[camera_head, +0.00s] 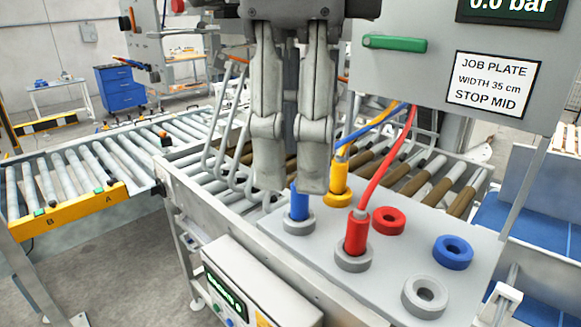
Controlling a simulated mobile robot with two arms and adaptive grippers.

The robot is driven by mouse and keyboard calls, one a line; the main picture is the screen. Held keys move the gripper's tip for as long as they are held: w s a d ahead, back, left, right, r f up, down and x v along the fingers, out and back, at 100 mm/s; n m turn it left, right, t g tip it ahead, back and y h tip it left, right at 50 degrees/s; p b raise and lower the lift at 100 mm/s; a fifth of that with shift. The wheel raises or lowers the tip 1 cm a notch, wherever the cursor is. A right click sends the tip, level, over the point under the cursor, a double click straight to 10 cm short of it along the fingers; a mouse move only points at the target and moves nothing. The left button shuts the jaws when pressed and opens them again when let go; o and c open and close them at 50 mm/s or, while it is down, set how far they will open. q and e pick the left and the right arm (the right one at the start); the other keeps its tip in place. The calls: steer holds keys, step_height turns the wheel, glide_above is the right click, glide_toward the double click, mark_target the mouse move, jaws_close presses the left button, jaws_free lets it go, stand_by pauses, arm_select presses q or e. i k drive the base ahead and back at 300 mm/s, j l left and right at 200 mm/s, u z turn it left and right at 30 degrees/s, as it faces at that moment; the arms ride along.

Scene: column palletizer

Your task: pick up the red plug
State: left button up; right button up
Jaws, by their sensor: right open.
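The red plug (356,233) stands upright in a grey ring socket (353,260) on the light grey plug panel (310,252). A red cable (388,160) rises from its top to the upper right. My right gripper (290,188) points down, open, with its two fingers apart and its tips to the upper left of the red plug. The blue plug (299,204) stands in a grey socket just below the fingertips and is partly hidden by them. The yellow plug (339,182) stands right of the fingers. My left gripper is not in view.
Empty red (389,220), blue (452,251) and grey (425,296) ring sockets lie on the panel's right side. A grey cabinet with a job plate (493,84) and green handle (395,43) stands behind. Roller conveyors (60,185) run at left and behind.

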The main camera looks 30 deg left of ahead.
mark_target(356, 238)
steer(key=k, duration=1.5)
